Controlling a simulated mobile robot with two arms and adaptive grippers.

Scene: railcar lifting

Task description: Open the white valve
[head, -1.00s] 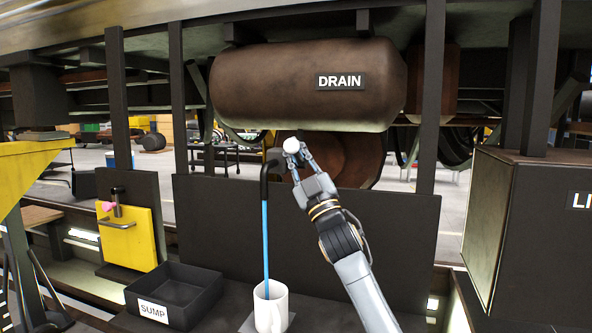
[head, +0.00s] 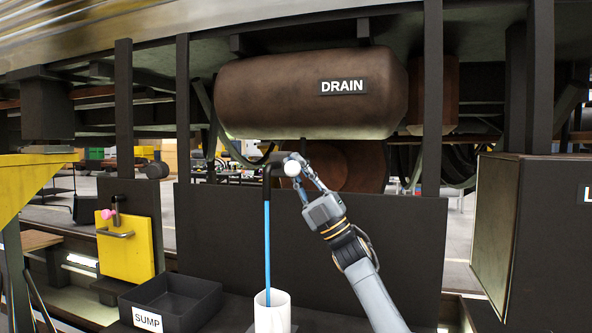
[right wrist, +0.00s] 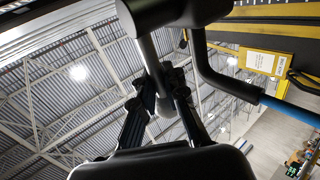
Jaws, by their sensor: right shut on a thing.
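The white valve knob (head: 291,168) sits at the end of its lever, beside the top of the black drain pipe (head: 267,182) below the tank marked DRAIN (head: 300,95). My right gripper (head: 299,172) is shut on the valve lever at the knob. In the right wrist view my fingers (right wrist: 162,92) close around the dark lever (right wrist: 150,58); the knob is mostly hidden there. A blue stream (head: 267,240) runs from the pipe down into a white mug (head: 272,312). My left gripper is not in view.
A black SUMP tray (head: 190,297) stands left of the mug. A yellow box with a pink-knobbed lever (head: 125,245) is further left. Dark upright posts (head: 432,100) and a dark panel (head: 390,245) frame the valve. A large dark box (head: 530,230) stands at the right.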

